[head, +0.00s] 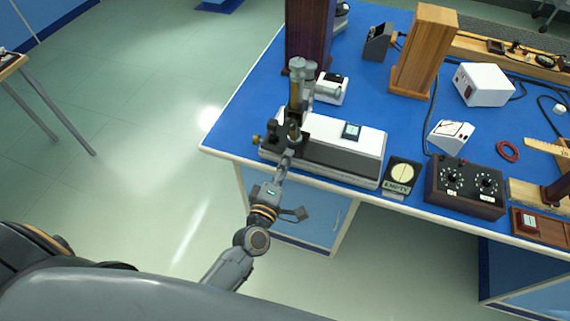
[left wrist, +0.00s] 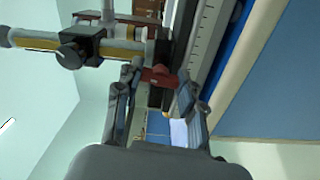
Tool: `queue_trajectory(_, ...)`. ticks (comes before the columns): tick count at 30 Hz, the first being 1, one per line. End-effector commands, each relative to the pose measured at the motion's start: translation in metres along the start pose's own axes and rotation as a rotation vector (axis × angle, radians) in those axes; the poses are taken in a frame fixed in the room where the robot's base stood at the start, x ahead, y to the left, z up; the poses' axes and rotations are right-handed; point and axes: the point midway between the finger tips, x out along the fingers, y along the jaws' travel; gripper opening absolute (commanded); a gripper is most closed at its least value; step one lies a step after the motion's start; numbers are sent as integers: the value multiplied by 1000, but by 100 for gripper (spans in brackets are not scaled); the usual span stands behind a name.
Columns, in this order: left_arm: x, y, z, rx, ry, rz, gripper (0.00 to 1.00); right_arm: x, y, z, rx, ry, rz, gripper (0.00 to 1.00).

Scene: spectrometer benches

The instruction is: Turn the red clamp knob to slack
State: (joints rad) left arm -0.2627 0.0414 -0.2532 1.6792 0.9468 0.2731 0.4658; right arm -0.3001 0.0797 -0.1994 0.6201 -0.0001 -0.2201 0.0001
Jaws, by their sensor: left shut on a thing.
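The red clamp knob (left wrist: 160,76) shows in the left wrist view, between the fingertips of my left gripper (left wrist: 157,86). The gripper is shut on it, with one finger on each side. In the head view my left gripper (head: 287,156) reaches up to the near left end of the bench instrument, and the knob is hidden there. The instrument has an upright brass and grey tube (head: 296,92) and a long white and grey body (head: 345,141). The tube with a black collar (left wrist: 84,46) also shows in the left wrist view. My right gripper is not in view.
The instrument stands at the front left edge of a blue bench top (head: 238,122). To its right are an EMPTY sign with a dial (head: 402,172) and a dark box with two knobs (head: 466,188). Wooden towers (head: 424,48) stand behind.

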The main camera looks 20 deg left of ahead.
Motion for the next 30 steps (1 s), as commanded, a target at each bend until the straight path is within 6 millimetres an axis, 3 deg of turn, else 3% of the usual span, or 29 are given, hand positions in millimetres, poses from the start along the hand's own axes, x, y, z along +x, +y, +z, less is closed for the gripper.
queue_trajectory(11, 0, 0, -1, -147, 2, 1, 7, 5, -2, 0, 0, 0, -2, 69)
queue_trajectory(26, 0, 0, -1, -167, 2, 0, 7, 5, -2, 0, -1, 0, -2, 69)
queue_trajectory(27, 0, 0, -1, -167, 2, 0, 41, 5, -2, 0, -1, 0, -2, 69)
queue_trajectory(30, 0, 0, 0, -166, 2, 0, 61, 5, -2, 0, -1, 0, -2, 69)
